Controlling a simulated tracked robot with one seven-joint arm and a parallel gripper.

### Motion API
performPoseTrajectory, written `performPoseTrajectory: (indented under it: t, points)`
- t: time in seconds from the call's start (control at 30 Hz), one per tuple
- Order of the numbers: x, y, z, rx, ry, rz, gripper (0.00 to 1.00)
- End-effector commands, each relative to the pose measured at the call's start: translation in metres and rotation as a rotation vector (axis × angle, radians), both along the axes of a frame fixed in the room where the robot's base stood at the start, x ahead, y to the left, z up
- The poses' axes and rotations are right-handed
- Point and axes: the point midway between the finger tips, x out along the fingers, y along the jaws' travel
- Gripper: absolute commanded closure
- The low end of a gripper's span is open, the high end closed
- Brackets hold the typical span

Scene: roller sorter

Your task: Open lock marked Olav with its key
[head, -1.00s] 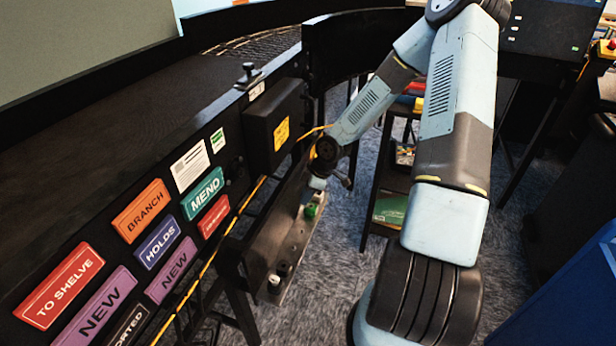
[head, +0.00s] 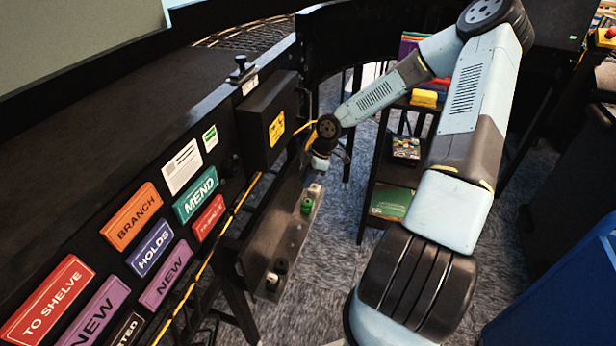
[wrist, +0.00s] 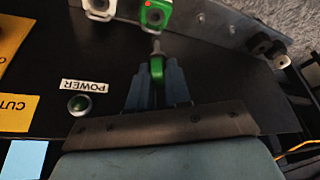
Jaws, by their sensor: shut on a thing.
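My gripper (wrist: 154,88) is shut on a green-headed key (wrist: 157,68). The key's metal shaft points up in the wrist view, toward a green lock (wrist: 155,14). Whether its tip touches the lock is hard to tell. The green lock also shows in the head view (head: 306,206), on a grey metal ledge (head: 290,240). A white lock (wrist: 98,10) sits beside it. Black pieces (wrist: 265,45) sit further along the ledge. In the head view my gripper (head: 320,166) is above the ledge's far end. No name Olav is readable on any lock.
A black box with a yellow label (head: 276,130) is on the sorter's side panel, close to my gripper. A yellow cable (head: 236,212) runs along the panel. A shelf cart (head: 398,172) stands behind.

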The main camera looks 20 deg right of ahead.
Motion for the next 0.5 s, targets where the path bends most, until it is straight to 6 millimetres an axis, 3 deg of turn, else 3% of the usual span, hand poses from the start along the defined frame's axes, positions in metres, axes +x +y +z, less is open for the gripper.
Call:
performPoseTrajectory:
  t: [0.5]
  points:
    - [0.0,0.001,-0.021,0.0,0.0,0.001,1.0]
